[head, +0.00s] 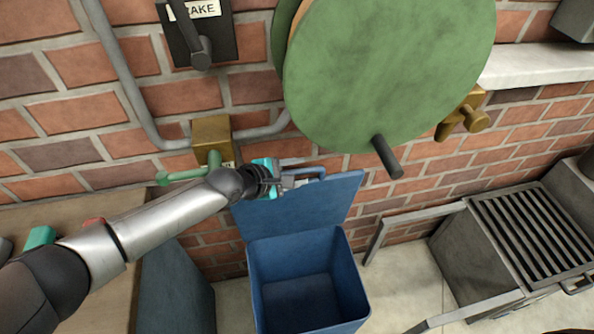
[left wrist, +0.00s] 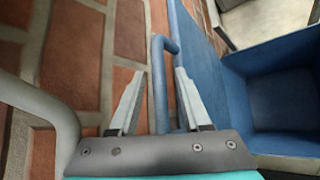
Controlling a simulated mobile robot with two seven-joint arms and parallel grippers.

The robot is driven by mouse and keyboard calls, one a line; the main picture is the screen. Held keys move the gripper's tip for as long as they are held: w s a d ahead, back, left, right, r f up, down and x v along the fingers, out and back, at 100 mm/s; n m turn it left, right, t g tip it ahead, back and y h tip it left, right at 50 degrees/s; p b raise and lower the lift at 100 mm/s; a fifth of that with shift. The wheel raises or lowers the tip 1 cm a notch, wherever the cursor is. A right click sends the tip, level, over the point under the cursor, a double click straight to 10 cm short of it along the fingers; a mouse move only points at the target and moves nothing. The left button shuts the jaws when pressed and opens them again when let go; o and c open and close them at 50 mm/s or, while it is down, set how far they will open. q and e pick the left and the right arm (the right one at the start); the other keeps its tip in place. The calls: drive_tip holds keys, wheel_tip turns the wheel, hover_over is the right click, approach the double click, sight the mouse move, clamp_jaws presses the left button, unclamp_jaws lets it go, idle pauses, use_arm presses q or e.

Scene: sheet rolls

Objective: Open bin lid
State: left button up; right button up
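The blue bin (head: 295,257) stands on the floor below the wall, with its inside in view and nothing seen in it. Its blue lid (head: 338,205) is raised, tilted up at the back against the wall side. My left gripper (head: 311,180) is at the upper part of the lid, by its handle. In the left wrist view the blue handle bar (left wrist: 160,95) runs between my two grey fingers, which stand apart with gaps on both sides. The bin opening (left wrist: 275,90) shows at the right there. My right gripper is not in view.
A large green disc (head: 390,70) with a dark peg (head: 386,157) hangs just above the lid. A brass box with a green lever (head: 185,175) and a pipe are on the brick wall beside my left arm. A grated grey unit (head: 530,235) stands at right.

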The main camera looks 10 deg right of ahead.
use_arm(q)
drive_tip(key=shift+s+a+r+p, duration=0.25)
drive_tip(key=shift+a+r+p, duration=0.1)
drive_tip(key=shift+a, duration=0.05)
drive_tip(key=p+v, duration=0.5)
drive_tip(key=v, duration=0.9)
